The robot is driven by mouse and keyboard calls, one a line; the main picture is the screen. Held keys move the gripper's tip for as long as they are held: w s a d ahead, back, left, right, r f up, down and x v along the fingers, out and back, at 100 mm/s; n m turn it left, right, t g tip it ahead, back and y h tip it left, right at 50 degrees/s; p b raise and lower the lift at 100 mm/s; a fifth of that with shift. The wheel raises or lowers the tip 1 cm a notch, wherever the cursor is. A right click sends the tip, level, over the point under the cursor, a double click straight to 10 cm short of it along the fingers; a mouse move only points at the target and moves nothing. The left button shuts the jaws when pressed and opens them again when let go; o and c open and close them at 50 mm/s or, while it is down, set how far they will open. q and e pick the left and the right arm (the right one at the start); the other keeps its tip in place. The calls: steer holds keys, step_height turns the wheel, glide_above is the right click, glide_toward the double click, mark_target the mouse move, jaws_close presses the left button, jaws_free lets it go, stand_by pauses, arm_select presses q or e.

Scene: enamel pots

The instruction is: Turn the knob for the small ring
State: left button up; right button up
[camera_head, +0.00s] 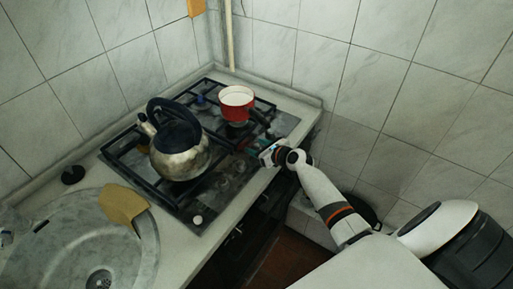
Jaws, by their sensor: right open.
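The gas hob (164,208) is set in the counter. Its knobs lie along the front strip; one pale knob (197,220) shows at the near end, and the others are dark and hard to make out. My right gripper (266,154) is over the front edge of the hob, at the far end of the knob strip. It is open, with nothing seen between its fingers. I cannot tell whether it touches a knob. Which knob serves the small ring cannot be told. My left gripper is out of view.
A worn kettle (180,157) with a black handle stands on the near-left grate. A red pot (237,104) stands on the far-right grate, just beyond my right gripper. A sink (75,245) with a tan cloth (123,204) on its rim is at the left. Tiled walls close the back and right.

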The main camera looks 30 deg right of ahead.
steer(key=shift+w+a+f, duration=0.1)
steer(key=shift+w+f, duration=0.05)
steer(key=shift+w, duration=0.2)
steer(key=shift+c, duration=0.4)
steer(key=c, duration=0.9)
steer(key=shift+f+n+y+b, duration=0.15)
steer(key=shift+n+y+b, duration=0.15)
steer(key=shift+b, duration=0.4)
steer(key=n+g+y+b, duration=0.2)
steer(key=n+y+b, duration=0.2)
steer(key=b, duration=0.1)
steer(key=shift+y+b, duration=0.4)
steer(key=shift+n+g+y+b, duration=1.7)
steer(key=shift+n+g+b, duration=0.15)
steer(key=shift+n, duration=0.45)
steer(key=shift+r, duration=0.2)
steer(key=o, duration=1)
